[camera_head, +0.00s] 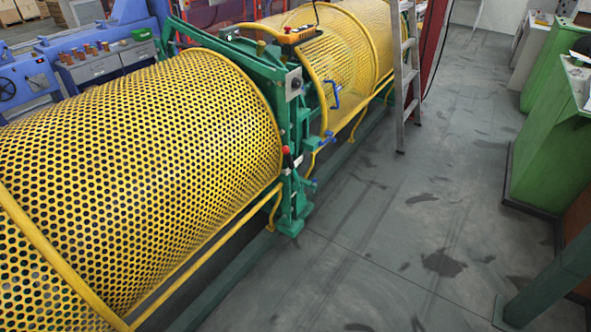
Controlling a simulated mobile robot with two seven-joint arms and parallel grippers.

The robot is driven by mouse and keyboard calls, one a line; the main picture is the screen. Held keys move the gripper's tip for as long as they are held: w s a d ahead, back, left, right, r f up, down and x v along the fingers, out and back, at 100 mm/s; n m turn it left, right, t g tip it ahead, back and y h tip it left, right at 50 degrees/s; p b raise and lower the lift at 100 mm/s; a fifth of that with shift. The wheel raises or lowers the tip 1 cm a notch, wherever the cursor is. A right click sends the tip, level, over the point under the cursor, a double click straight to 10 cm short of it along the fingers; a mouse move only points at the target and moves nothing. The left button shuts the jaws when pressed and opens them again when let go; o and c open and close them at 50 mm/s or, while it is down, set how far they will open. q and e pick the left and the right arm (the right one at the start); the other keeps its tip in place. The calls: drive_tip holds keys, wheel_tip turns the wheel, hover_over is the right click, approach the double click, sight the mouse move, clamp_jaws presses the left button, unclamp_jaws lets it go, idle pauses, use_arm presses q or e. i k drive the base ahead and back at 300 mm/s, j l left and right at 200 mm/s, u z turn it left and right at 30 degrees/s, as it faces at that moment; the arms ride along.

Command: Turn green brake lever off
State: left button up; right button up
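The green machine frame (292,120) stands upright between two yellow perforated guards in the head view. A long green bar (215,40) slants across its top, from the upper left down to the frame. A small lever with a red knob (286,150) sits on the frame's front, above a small grey part. I cannot tell for certain which of these is the green brake lever. Neither of my grippers is in view, and nothing of mine is seen touching the machine.
The large yellow perforated guard (150,170) fills the left. A smaller yellow mesh guard (345,65) with blue handles lies beyond the frame. An orange control box (298,34) rests on top. A ladder (403,80) leans there. Grey floor (430,200) is open towards green cabinets (550,150).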

sight(294, 172)
drive_tip(key=i+u, duration=0.2)
drive_tip(key=i, duration=0.35)
drive_tip(key=i+l+u, duration=0.2)
drive_tip(key=i, duration=0.35)
drive_tip(key=i+l+u, duration=0.2)
drive_tip(key=i, duration=0.35)
